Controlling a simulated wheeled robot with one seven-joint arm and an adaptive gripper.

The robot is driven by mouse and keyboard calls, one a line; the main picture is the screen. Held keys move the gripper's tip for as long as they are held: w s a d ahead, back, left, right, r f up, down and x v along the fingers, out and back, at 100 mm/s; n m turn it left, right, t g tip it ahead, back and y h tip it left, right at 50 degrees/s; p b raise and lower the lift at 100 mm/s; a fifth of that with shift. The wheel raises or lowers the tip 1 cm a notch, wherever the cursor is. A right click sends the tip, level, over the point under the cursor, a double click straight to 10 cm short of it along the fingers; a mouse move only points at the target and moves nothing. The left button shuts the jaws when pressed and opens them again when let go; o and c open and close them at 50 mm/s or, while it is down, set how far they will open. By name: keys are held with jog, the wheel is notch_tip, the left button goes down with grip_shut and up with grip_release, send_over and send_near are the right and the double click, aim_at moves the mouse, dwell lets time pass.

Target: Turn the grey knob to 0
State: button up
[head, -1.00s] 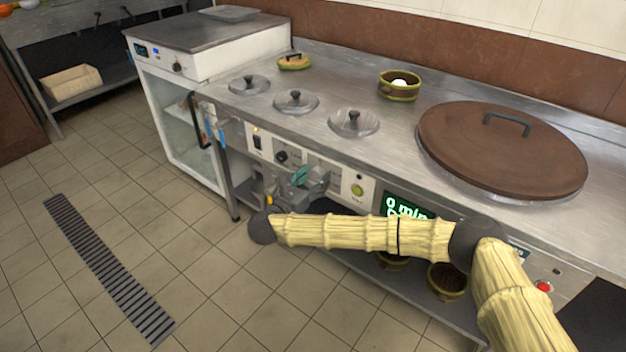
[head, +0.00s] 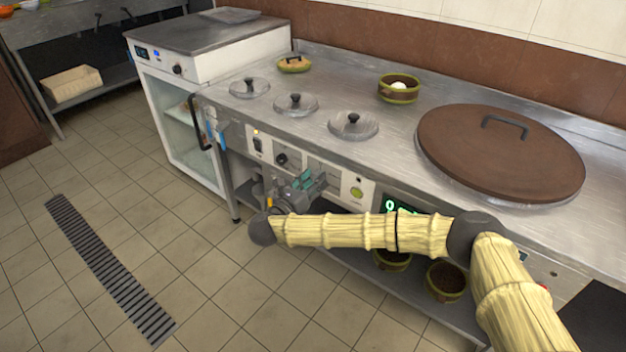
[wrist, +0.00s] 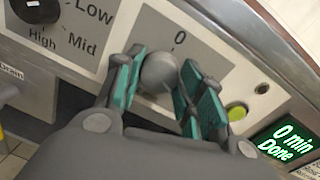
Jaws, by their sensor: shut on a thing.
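The grey knob (wrist: 160,72) is round and sits on a grey plate below a printed 0 in the wrist view. My gripper (wrist: 158,84) has teal finger pads on both sides of the knob and is shut on it. I cannot make out a pointer mark, so the knob's setting is unclear. In the head view my gripper (head: 308,183) is at the counter's front panel (head: 325,170), and it hides the knob there.
A black knob (wrist: 36,8) marked Low, Mid and High is left of the grey one. A green button (wrist: 237,112) and a display (wrist: 285,142) reading "0 min Done" are to the right. Lids (head: 352,124) and a large brown cover (head: 500,160) lie on the counter above.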

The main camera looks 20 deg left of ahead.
jog(key=n+p, duration=0.2)
jog(key=n, duration=0.1)
jog(key=n+p, duration=0.1)
jog(key=n, duration=0.1)
jog(key=shift+r, duration=0.25)
jog(key=n+p, duration=0.3)
jog(key=n, duration=0.2)
jog(key=shift+a+n+g, duration=0.15)
jog(key=shift+n+g, duration=0.15)
jog(key=shift+g, duration=0.1)
jog(key=n+p, duration=0.3)
jog(key=n, duration=0.2)
jog(key=shift+h, duration=0.4)
jog(key=n, duration=0.3)
jog(key=n+p, duration=0.1)
jog(key=n, duration=0.1)
jog(key=shift+f+h, duration=0.25)
jog(key=shift+h, duration=0.15)
jog(key=shift+n, duration=0.3)
jog(key=o, duration=1)
jog(key=shift+a, duration=0.1)
jog(key=v, duration=1.1)
jog(key=shift+s+r, duration=0.2)
jog(key=shift+s, duration=0.2)
